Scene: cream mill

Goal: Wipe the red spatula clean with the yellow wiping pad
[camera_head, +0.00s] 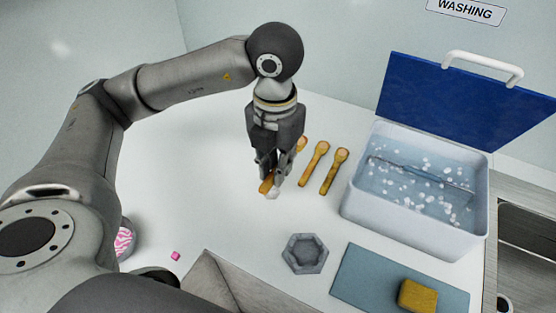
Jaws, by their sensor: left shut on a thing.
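The yellow wiping pad (418,295) lies on a blue-grey mat (365,272) at the bottom right. I see no red spatula in this view. My left gripper (272,184) points down over the white table, well to the left of the pad. My right gripper is out of view.
Two more wooden-coloured tools (315,163) (334,170) lie right of the gripper. A tub of bubbly water (408,218) with a raised blue lid (460,95) stands right. A grey hexagonal dish (305,253) stands in front. A pink cube (175,256) lies left. The table's left middle is clear.

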